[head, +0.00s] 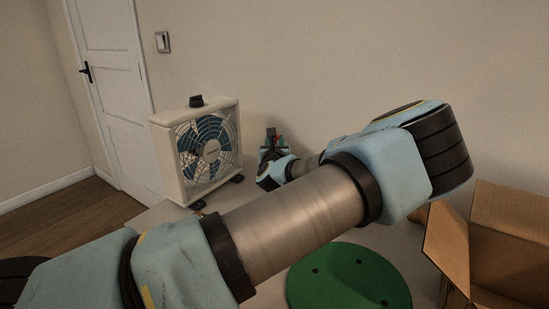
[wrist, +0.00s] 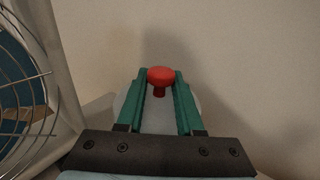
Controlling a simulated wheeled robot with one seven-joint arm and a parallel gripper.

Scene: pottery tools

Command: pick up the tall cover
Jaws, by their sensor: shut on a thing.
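The tall cover (wrist: 160,116) shows in the wrist view as a pale grey rounded body with a red knob (wrist: 161,75) on top. My gripper (wrist: 161,82) has its two green fingers on either side of the knob and is shut on it. The lower part of the cover is hidden behind the gripper's dark mount. In the head view my gripper (head: 272,138) is small and far off, beside the fan, with a bit of red at its fingers. The cover's body cannot be made out there.
A white box fan (head: 228,150) stands just left of my gripper; its grille (wrist: 24,85) is close in the wrist view. A green disc with holes (head: 335,285) lies on the table (head: 262,284). An open cardboard box (head: 510,215) is at the right. A wall is behind.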

